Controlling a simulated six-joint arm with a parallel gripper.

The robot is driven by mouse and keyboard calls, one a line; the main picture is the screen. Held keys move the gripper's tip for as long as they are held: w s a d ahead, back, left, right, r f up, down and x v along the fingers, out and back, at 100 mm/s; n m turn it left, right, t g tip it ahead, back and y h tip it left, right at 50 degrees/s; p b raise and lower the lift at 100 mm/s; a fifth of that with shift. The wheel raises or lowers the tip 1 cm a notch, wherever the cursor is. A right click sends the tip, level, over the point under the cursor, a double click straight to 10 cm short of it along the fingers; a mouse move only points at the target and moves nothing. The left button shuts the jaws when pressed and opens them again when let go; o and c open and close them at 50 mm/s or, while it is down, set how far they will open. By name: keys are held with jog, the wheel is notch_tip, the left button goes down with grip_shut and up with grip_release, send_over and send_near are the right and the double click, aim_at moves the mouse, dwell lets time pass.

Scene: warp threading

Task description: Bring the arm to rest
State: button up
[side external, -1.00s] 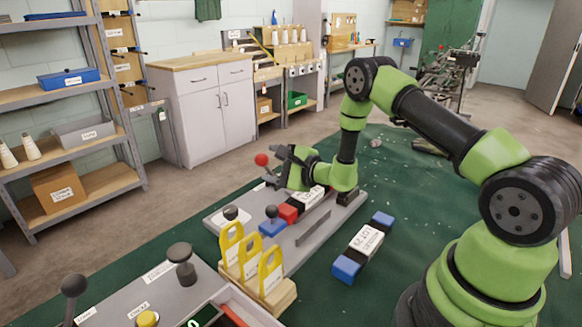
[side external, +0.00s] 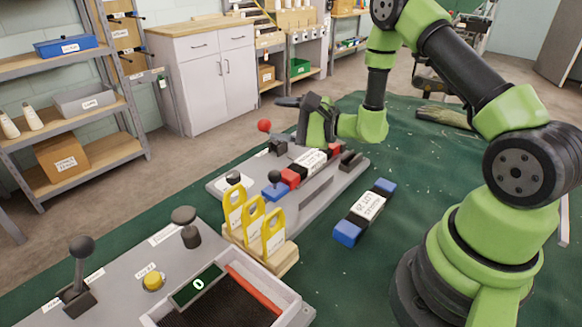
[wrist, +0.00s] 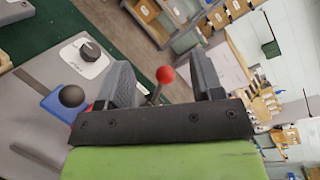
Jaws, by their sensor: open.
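My gripper (side external: 290,102) is open and empty. It hangs above the far side of the grey fixture plate (side external: 315,190), with its fingers pointing left. The red ball knob (side external: 264,126) stands on a lever just left of and below the fingers. In the wrist view, the red knob (wrist: 165,74) shows between the two spread fingers of my gripper (wrist: 165,85), apart from both. A labelled bar with red ends (side external: 310,161) lies on the plate below my gripper, partly hidden. A blue block with a dark ball knob (side external: 275,177) sits at its near end.
A loose labelled bar with blue ends (side external: 365,212) lies on the green mat (side external: 400,175). Yellow tags (side external: 253,222) stand in a wooden block in front of the fixture. A control panel with levers and a yellow button (side external: 153,280) is at front left. Open air surrounds my gripper above.

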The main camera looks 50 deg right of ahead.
jog(key=s+a+r+n+g+y, duration=0.7)
jog(key=s+a+r+n+g, duration=0.5)
jog(key=a, duration=0.3)
jog(key=s+d+r+n+t+h, duration=0.1)
jog(key=s+d+r+n+h, duration=0.1)
jog(key=s+h, duration=0.3)
jog(key=s+d+r+n+t+h, duration=0.2)
jog(key=s+d+n+h, duration=0.1)
jog(key=s, duration=0.4)
jog(key=shift+d+r+h, duration=0.15)
jog(key=shift+d+h, duration=0.6)
jog(key=shift+h, duration=0.55)
jog(key=shift+s, duration=0.1)
